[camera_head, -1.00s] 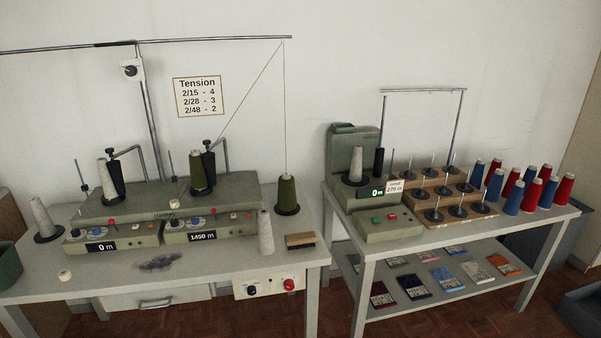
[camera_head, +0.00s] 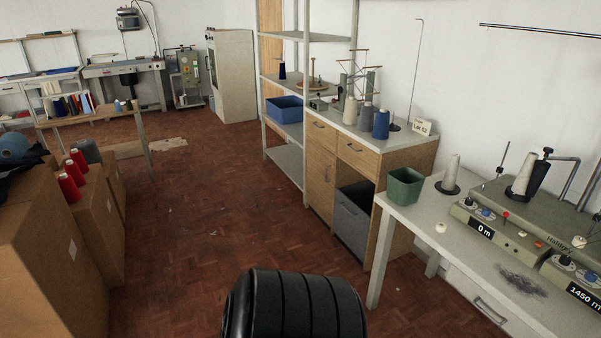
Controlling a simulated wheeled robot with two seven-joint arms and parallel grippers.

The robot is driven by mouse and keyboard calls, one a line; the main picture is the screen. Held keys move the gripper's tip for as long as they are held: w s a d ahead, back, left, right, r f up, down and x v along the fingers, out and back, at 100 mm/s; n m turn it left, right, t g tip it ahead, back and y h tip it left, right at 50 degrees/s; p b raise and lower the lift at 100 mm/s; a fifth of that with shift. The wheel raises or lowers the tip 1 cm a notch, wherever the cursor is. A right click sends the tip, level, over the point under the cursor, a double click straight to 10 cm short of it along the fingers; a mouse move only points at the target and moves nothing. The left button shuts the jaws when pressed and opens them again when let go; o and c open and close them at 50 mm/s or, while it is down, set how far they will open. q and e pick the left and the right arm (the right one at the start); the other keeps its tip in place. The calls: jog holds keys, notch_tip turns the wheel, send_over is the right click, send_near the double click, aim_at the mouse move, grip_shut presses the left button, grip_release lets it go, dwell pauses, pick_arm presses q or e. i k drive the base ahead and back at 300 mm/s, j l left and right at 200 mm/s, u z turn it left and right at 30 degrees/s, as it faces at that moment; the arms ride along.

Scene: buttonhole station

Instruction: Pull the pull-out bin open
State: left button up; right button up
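The pull-out bin (camera_head: 352,228) is a grey box in the lower right part of the wooden cabinet (camera_head: 401,195), in the middle right of the head view. Its front faces the aisle, with a dark gap above its top edge. It seems to sit within the cabinet, but I cannot tell exactly how far in it is. Neither of my grippers is in view.
A table with winding machines (camera_head: 505,232) stands right of the cabinet, with a green tub (camera_head: 405,188) on its corner. Cardboard boxes (camera_head: 55,265) stand at the left. The wooden floor (camera_head: 215,215) between boxes and cabinet is clear.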

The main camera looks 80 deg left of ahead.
aim_at(352, 204)
jog(key=u, duration=2.35)
jog(key=i+j+z, duration=0.25)
jog(key=i+j, duration=0.2)
jog(key=i, duration=0.2)
jog(key=i+j+z, duration=0.2)
jog(key=i+j, duration=0.35)
jog(key=i+l, duration=0.05)
